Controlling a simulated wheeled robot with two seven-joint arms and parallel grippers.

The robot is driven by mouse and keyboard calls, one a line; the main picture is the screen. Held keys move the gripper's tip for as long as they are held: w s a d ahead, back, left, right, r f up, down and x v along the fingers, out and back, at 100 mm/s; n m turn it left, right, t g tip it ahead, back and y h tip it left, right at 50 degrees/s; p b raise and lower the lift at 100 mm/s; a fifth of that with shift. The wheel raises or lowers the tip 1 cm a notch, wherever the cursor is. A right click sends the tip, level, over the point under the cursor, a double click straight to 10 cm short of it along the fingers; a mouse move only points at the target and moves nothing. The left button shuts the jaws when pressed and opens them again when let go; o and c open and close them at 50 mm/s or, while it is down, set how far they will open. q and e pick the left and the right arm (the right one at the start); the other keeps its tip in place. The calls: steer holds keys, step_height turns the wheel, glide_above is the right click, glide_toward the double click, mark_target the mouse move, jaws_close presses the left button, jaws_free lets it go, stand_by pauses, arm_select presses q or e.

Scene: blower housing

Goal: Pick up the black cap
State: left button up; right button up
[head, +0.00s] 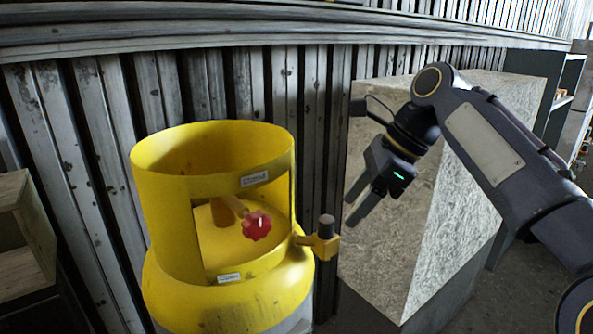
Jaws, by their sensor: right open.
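The black cap (327,220) sits upright on top of a yellow fitting (325,242) at the right side of a yellow gas cylinder (170,262). My right gripper (352,218) comes in from the right and points down and to the left. Its fingers are open and empty, a little to the right of the cap in the picture. I cannot tell the exact depth gap between them. My left gripper is not in view.
The cylinder's collar stands around a red valve knob (257,225). A large stone-like block (465,190) stands behind my right arm. A wooden box (25,232) is at the left edge. A corrugated metal wall (110,120) closes off the back.

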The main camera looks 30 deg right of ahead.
mark_target(327, 218)
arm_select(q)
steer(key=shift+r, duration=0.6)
arm_select(e)
steer(key=w+a+f, duration=0.2)
steer(key=f, duration=0.1)
steer(key=w+a+f, duration=0.1)
steer(key=shift+w+a+f, duration=0.15)
steer(key=shift+w+f, duration=0.2)
steer(key=shift+f, duration=0.05)
steer(key=c, duration=1)
steer(key=shift+r, duration=0.1)
